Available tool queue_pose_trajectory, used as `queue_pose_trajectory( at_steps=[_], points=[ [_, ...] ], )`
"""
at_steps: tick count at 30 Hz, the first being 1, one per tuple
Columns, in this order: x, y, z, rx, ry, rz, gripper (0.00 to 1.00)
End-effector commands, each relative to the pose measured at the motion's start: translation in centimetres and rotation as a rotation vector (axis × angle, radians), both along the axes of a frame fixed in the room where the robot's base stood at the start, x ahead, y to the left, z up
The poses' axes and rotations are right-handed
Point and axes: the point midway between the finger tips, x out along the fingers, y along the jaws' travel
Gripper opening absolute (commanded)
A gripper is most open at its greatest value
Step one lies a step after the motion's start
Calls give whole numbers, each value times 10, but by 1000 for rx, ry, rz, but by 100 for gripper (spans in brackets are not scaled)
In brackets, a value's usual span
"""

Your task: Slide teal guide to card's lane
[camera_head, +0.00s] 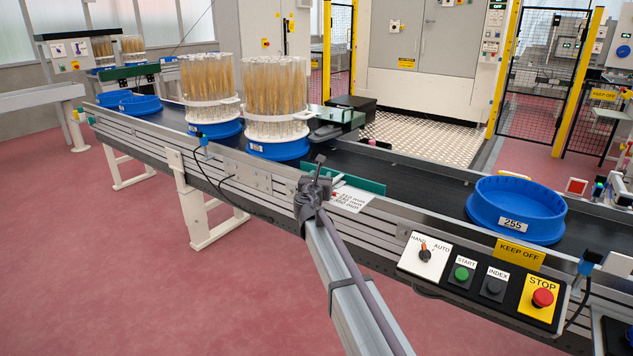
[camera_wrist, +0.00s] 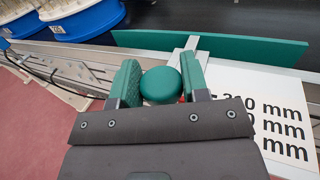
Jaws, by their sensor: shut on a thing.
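The teal guide (camera_head: 362,182) is a long flat bar along the near edge of the conveyor. It also shows across the top of the wrist view (camera_wrist: 235,47). Its round teal knob (camera_wrist: 160,86) sits between the two green-padded fingers of my gripper (camera_wrist: 160,80), which is shut on it. In the head view my gripper (camera_head: 317,180) is at the near rail, at the guide's left part, and hides the knob. The white card (camera_head: 350,198) lies on the rail just right of my gripper. It has several black lines ending in "mm" (camera_wrist: 280,118); the first digits are partly hidden.
Two blue tubs (camera_head: 278,149) with wheat-filled clear racks stand on the belt to the left. An empty blue tub marked 255 (camera_head: 515,210) stands to the right. A control panel with a STOP button (camera_head: 543,297) is on the front right. The belt between is clear.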

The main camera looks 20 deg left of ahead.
Motion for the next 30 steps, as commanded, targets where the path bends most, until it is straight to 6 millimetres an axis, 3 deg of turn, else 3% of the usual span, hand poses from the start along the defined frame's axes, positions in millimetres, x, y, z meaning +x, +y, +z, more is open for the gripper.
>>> queue_pose_trajectory(
  at_steps=[4, 12, 13, 19, 26, 30],
  points=[
    [23, -5, 1, 0, -1, -2, 0],
    [25, -6, 1, -1, -2, -2, 0],
    [25, -6, 1, -1, -2, -2, 45],
    [24, -6, 1, 0, -1, -2, 64],
    [22, -6, 0, 0, -1, -1, 64],
    [10, -8, 0, 0, -1, 0, 64]
  ],
)
